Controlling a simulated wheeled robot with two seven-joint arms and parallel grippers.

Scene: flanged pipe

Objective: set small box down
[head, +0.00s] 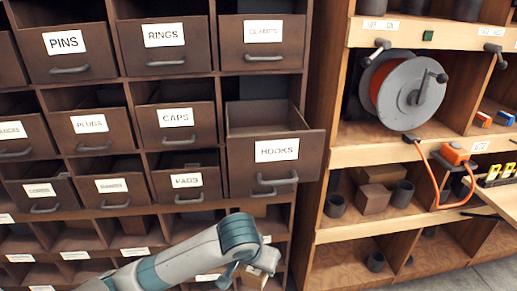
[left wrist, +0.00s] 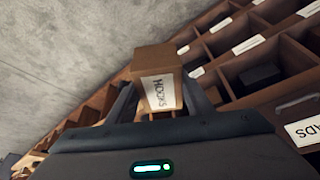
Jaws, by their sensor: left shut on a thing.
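The small box (left wrist: 158,60) is brown cardboard with a white label reading HOOKS. In the left wrist view it sits between the two dark fingers of my left gripper (left wrist: 163,92), which is shut on it. In the head view my left arm comes in from the bottom left, and its wrist and gripper (head: 258,262) point down in front of the lower cubbies. The box shows there only in small part at the bottom edge. The drawer labelled HOOKS (head: 262,178) is pulled out above the gripper, and its visible inside looks empty. My right gripper is out of view.
Labelled drawers (head: 176,119) fill the dark cabinet, several pulled partly out. Open cubbies (head: 80,237) lie below them. To the right, a wooden shelf unit (head: 360,157) holds a cable reel (head: 410,95), brown boxes (head: 374,198) and dark cups (head: 335,206).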

